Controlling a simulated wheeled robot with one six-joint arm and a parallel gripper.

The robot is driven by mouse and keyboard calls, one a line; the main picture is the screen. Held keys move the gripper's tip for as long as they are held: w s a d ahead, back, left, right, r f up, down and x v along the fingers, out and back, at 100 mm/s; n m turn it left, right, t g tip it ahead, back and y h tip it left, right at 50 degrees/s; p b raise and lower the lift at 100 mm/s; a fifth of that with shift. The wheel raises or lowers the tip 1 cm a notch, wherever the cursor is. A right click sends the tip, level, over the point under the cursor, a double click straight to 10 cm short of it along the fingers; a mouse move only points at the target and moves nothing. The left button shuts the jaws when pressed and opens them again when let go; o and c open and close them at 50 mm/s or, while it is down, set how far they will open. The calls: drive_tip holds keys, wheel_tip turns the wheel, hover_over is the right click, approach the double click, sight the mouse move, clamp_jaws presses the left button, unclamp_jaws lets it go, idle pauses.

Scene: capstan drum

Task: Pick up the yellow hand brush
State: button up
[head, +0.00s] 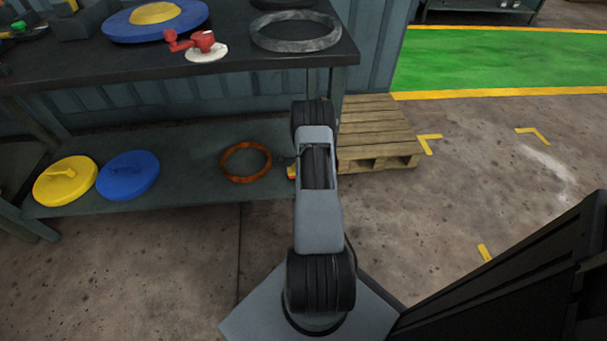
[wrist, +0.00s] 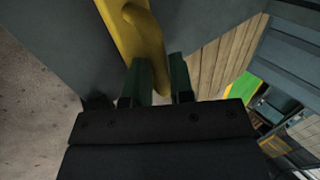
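The yellow hand brush (wrist: 143,35) shows in the wrist view as a yellow body with a curved edge, cut off at the top of the picture. Its lower end reaches down between the two dark green fingers of my gripper (wrist: 160,72). The fingers stand a little apart, one on each side of the yellow part. I cannot tell whether both press on it. In the head view my arm hides my gripper and most of this spot; only a small yellow and red patch (head: 292,171) shows beside the arm, at the right end of the lower shelf.
The lower shelf (head: 195,185) also holds a yellow disc (head: 65,188), a blue disc (head: 128,182) and an orange ring (head: 226,163). The dark bench top (head: 240,62) hangs above it. A wooden pallet (head: 375,130) lies just right of my arm. The floor at right is open.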

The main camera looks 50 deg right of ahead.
drive_tip(key=shift+x, duration=0.9)
clamp_jaws()
drive_tip(key=shift+r, duration=0.1)
drive_tip(key=shift+r, duration=0.1)
drive_tip(key=shift+r+p, duration=0.4)
drive_tip(key=shift+r, duration=0.2)
drive_tip(key=a, duration=0.5)
drive_tip(key=shift+s+a+p, duration=0.2)
drive_tip(key=shift+a+p, duration=0.05)
drive_tip(key=shift+p, duration=0.15)
drive_tip(key=s+a+f+p, duration=0.2)
drive_tip(key=s+a+p, duration=0.1)
drive_tip(key=s+a, duration=0.7)
drive_tip(key=shift+s+f, duration=0.25)
drive_tip(key=shift+s, duration=0.95)
